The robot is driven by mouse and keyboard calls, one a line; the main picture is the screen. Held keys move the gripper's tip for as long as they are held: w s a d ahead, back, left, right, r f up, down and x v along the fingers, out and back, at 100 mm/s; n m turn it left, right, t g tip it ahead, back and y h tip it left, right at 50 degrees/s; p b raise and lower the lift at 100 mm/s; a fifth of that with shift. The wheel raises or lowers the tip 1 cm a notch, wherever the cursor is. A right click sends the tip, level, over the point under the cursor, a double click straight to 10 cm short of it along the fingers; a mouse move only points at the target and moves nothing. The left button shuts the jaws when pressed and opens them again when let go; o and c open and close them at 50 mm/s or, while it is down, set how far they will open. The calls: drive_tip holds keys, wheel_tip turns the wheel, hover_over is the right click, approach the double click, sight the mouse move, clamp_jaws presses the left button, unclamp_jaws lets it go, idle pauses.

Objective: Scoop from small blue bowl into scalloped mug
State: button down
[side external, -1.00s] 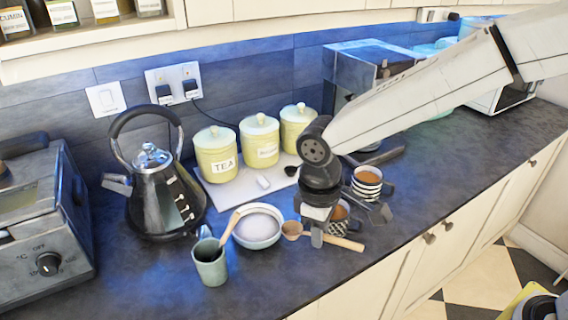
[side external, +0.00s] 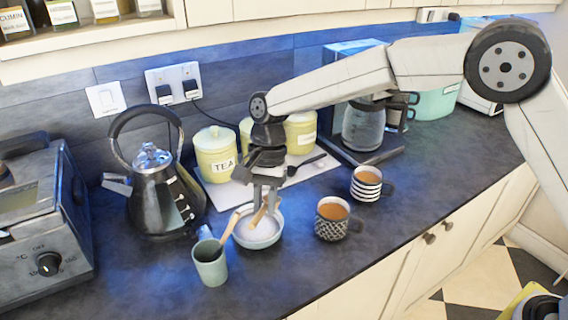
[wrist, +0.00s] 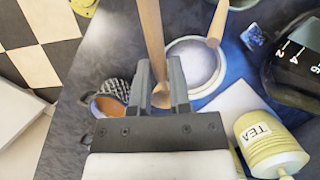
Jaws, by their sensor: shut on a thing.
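The small blue bowl (side external: 258,243) holds white granules and stands on the worktop; it also shows in the wrist view (wrist: 222,78). My gripper (side external: 266,201) is above it, shut on a wooden scoop (side external: 259,215). In the wrist view the scoop (wrist: 151,28) runs between my fingers (wrist: 159,72). The scoop's lower part overlaps the bowl in the side view; I cannot tell whether it touches the granules. The scalloped mug (side external: 327,226), black and white with brown liquid, stands upright right of the bowl. It also shows in the wrist view (wrist: 120,90).
A green cup (side external: 211,266) with a wooden stick (side external: 229,229) stands close left of the bowl. A black kettle (side external: 160,190) is farther left. Yellow canisters (side external: 215,165) stand behind. A striped mug (side external: 366,190) is behind the scalloped mug. The worktop right of the mugs is clear.

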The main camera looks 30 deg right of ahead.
drive_tip(key=w+a+m+t+y, duration=0.2)
drive_tip(key=w+m, duration=0.5)
drive_tip(key=m, duration=0.4)
drive_tip(key=shift+w+a+f+t+y, duration=0.3)
drive_tip(key=shift+w+f+t+y, duration=0.05)
drive_tip(key=shift+t+y, duration=0.4)
drive_tip(key=shift+d+f, duration=0.1)
drive_tip(key=shift+f, duration=0.05)
